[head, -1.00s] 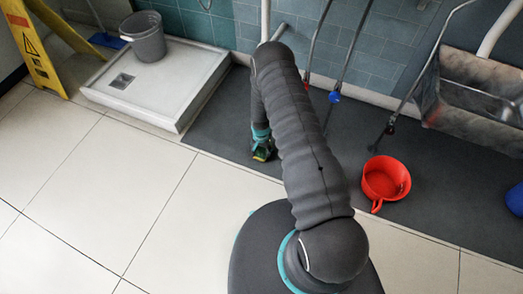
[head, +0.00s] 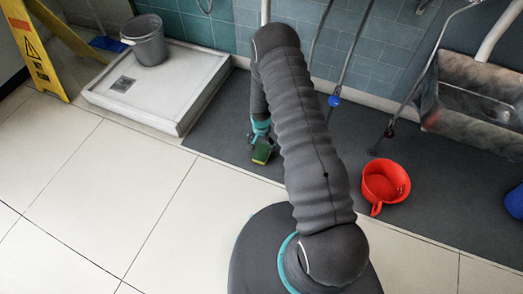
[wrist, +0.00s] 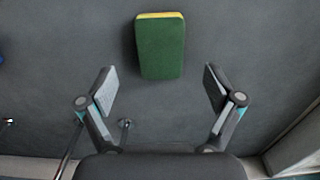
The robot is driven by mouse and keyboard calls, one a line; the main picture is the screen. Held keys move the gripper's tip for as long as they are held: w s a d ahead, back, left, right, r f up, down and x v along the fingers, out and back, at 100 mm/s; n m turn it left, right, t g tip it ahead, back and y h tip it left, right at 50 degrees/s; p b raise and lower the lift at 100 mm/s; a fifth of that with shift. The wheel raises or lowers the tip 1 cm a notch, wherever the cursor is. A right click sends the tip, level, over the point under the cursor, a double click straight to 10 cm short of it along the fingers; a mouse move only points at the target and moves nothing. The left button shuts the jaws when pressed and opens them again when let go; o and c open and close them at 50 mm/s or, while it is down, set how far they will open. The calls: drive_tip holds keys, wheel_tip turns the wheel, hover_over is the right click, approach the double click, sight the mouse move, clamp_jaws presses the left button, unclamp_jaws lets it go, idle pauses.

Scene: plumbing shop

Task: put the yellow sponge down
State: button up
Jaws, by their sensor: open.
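The sponge, green on top with a yellow layer at its edge, lies on the dark grey floor mat in the head view (head: 262,153). It also shows in the wrist view (wrist: 160,47), lying flat beyond my fingertips. My gripper (wrist: 160,83) is open and empty, with its two fingers spread wide to either side and the sponge ahead of the gap between them. In the head view my gripper (head: 262,132) is just behind the sponge, partly hidden by my arm.
A red pot (head: 385,184) stands on the mat (head: 225,140) to the right. A white shower tray (head: 190,88) with a grey bucket (head: 147,42) is at the left, near a yellow wet-floor sign (head: 38,60). A metal trough (head: 470,95) is at the right. Pale floor tiles in front are clear.

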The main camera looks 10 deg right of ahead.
drive_tip(key=s+r+n+t, duration=0.1)
drive_tip(key=s+r+n, duration=0.1)
drive_tip(key=r, duration=1.8)
drive_tip(key=s+r+n+t, duration=0.1)
drive_tip(key=s+r+t, duration=0.1)
drive_tip(key=r, duration=1.8)
drive_tip(key=s+r+n+t, duration=0.1)
drive_tip(key=s+r+n, duration=0.1)
drive_tip(key=s+r, duration=0.6)
drive_tip(key=s+r+n+t, duration=0.1)
drive_tip(key=s+r, duration=0.7)
drive_tip(key=s, duration=0.9)
drive_tip(key=shift+s+d+r+n+t, duration=0.3)
drive_tip(key=shift+s+d+r+n, duration=0.1)
drive_tip(key=shift+n, duration=0.2)
drive_tip(key=shift+o, duration=0.6)
drive_tip(key=m+g+p, duration=0.2)
drive_tip(key=m+g, duration=0.4)
drive_tip(key=m, duration=0.1)
hover_over(262, 152)
wheel_tip(262, 152, down, 51)
wheel_tip(262, 152, down, 14)
drive_tip(key=shift+r+b, duration=0.1)
drive_tip(key=shift+b, duration=0.2)
